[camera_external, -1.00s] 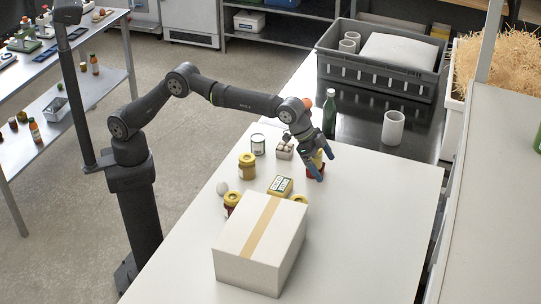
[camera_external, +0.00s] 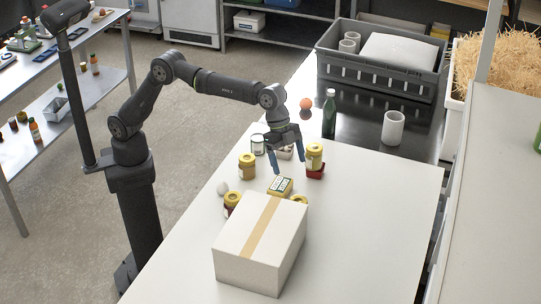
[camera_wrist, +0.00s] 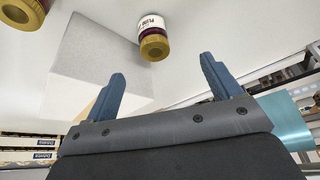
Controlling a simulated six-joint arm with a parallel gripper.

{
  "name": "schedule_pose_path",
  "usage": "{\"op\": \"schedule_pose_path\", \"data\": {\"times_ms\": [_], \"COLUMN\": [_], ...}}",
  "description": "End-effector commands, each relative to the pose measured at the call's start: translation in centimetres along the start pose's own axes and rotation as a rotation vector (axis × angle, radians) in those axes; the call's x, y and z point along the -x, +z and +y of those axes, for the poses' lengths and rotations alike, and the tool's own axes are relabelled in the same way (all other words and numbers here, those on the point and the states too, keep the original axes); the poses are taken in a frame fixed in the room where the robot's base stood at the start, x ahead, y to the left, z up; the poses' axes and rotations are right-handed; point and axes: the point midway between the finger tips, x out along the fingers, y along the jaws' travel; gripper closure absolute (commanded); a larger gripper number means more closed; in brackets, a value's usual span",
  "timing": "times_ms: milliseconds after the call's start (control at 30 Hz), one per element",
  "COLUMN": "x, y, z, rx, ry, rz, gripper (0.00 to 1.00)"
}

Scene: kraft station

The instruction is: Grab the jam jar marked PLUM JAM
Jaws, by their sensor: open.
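A jam jar (camera_wrist: 150,30) with a dark purple body, a gold lid and a label starting "PLUM" shows at the top middle of the wrist view, beside a white box (camera_wrist: 88,62). My gripper (camera_wrist: 162,68) is open and empty, its blue fingers apart from the jar. In the external view my gripper (camera_external: 287,162) hangs above the table among the jars, beyond the white carton (camera_external: 245,240). A jar lid (camera_external: 299,199) shows behind the carton, its body hidden. A dark red jar (camera_external: 232,201) stands left of it. I cannot tell which is the plum one there.
A green bottle (camera_external: 329,117) stands behind. The table's right side is clear.

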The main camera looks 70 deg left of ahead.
Motion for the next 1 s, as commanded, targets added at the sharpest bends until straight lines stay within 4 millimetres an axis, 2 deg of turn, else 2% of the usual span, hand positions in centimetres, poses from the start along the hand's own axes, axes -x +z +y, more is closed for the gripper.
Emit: {"op": "schedule_pose_path", "data": {"times_ms": [67,167,600,867,1000], "x": [0.1,-1.1,-10.1,-12.1,-13.7], "y": [0.3,0.4,0.4,0.2,-0.1], "z": [0.7,1.0,1.1,1.2,1.4], "rx": [-0.034,-0.045,-0.042,-0.042,-0.042], "ry": [0.019,0.027,0.024,0.023,0.024], "rz": [-0.008,-0.014,-0.012,-0.009,-0.011], "gripper": [0.17,0.17,0.17,0.17,0.17]}}
